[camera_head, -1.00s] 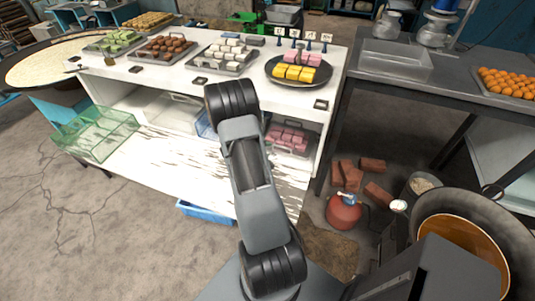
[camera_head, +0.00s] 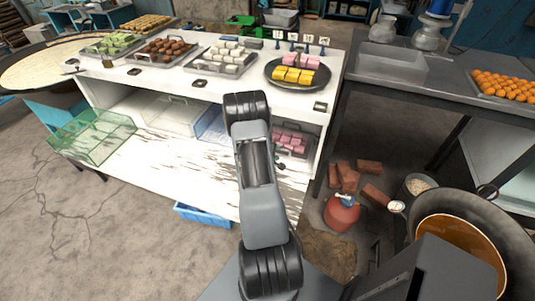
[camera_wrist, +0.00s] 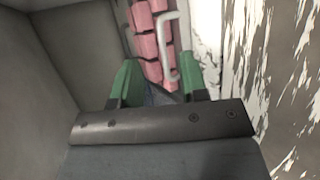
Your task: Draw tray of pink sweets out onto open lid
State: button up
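The tray of pink sweets (camera_head: 303,153) sits inside the cabinet under the counter, at the right end. The open lid (camera_head: 165,170), a worn white panel, spreads out in front of the cabinet; its paint-flaked surface also shows in the wrist view (camera_wrist: 290,60). In the wrist view, pink sweets (camera_wrist: 147,45) lie ahead of my gripper (camera_wrist: 159,72). A pale tray handle (camera_wrist: 163,45) reaches down between the green fingertips, nearer the right one. The fingers are apart; I cannot tell how deep the handle sits between them. The arm hides my gripper in the head view.
A clear container (camera_head: 172,115) stands left of the sweets in the cabinet, and a green crate (camera_head: 92,135) stands at the lid's left. Above, the counter holds several sweet trays and a dark round plate (camera_head: 297,85). A red gas cylinder (camera_head: 341,213) and bricks lie to the right.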

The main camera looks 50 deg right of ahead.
jog(key=shift+x, duration=3.5)
grip_shut()
